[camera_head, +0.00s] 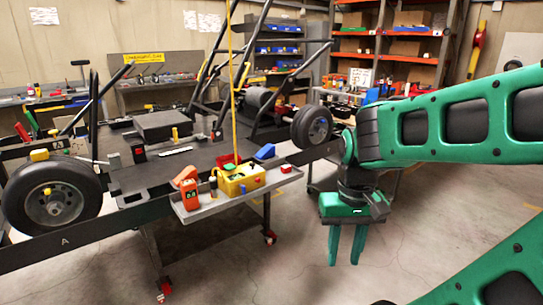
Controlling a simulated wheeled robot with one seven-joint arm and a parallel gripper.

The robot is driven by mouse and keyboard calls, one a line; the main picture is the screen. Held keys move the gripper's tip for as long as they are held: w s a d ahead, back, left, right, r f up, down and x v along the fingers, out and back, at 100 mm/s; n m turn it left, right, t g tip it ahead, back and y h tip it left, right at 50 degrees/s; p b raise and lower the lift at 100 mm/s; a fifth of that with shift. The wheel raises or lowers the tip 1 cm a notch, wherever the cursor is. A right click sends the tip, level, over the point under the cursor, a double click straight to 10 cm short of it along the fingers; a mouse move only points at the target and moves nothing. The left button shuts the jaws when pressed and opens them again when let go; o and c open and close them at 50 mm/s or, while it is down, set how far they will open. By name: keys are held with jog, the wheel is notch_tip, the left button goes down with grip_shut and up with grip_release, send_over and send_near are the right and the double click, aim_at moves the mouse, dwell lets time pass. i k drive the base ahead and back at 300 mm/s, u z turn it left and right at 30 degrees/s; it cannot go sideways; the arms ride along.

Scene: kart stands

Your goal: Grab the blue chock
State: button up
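The blue chock (265,152) is a small wedge at the back right part of the grey side tray (213,206), which is fixed along the front of the kart stand. It sits just behind the yellow box. My gripper (345,262) hangs to the right of the tray and lower in the picture, pointing down. Its two green fingers are apart with nothing between them. It is clear of the chock.
A yellow box (240,179) with a yellow upright line above it and an orange device (187,187) stand on the tray. The kart's wheel (312,126) is behind my gripper's left. Shelves (390,45) stand at the back. The floor (320,285) below is clear.

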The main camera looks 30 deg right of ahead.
aim_at(269, 150)
jog(key=z, duration=0.05)
jog(key=i, duration=1)
jog(key=u, duration=0.05)
